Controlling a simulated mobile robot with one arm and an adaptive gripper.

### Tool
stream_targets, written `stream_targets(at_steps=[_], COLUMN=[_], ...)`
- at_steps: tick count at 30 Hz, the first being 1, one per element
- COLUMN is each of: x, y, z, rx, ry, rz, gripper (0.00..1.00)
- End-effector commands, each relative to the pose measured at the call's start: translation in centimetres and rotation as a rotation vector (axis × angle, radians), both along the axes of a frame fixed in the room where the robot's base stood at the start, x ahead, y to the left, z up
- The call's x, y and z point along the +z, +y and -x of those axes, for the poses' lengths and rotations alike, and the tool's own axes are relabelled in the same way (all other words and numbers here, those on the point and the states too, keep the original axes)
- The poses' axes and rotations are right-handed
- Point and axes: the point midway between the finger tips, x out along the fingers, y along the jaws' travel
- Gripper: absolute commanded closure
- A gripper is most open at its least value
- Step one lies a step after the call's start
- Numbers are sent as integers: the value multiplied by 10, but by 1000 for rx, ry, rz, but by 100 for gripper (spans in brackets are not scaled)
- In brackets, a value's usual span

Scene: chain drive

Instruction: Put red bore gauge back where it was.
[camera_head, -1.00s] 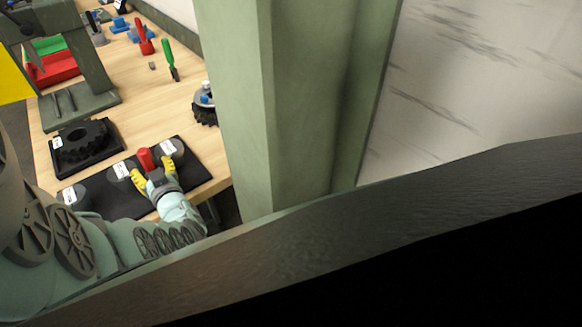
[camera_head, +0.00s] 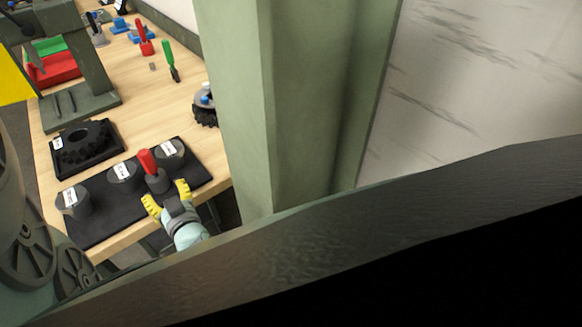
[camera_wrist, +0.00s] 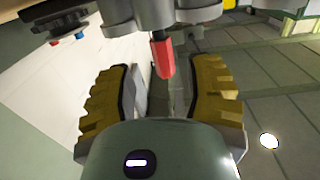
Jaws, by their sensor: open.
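The gauge's lower part is hidden in the holder.
Labelled grey holders stand on the mat: one at left (camera_head: 75,202), one in the middle (camera_head: 123,176), one at right (camera_head: 171,153). A black tray (camera_head: 62,168) with a sprocket (camera_head: 82,143) lies behind. A green column (camera_head: 290,100) rises at the right.

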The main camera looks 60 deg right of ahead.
Motion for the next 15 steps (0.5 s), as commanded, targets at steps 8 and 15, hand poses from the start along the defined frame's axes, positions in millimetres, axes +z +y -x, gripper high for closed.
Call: stream_targets(at_steps=[8,15], x=[0,3], y=[5,9], z=[24,24], rx=[-4,4], ry=[-1,-11], rz=[2,5], gripper=[48,48])
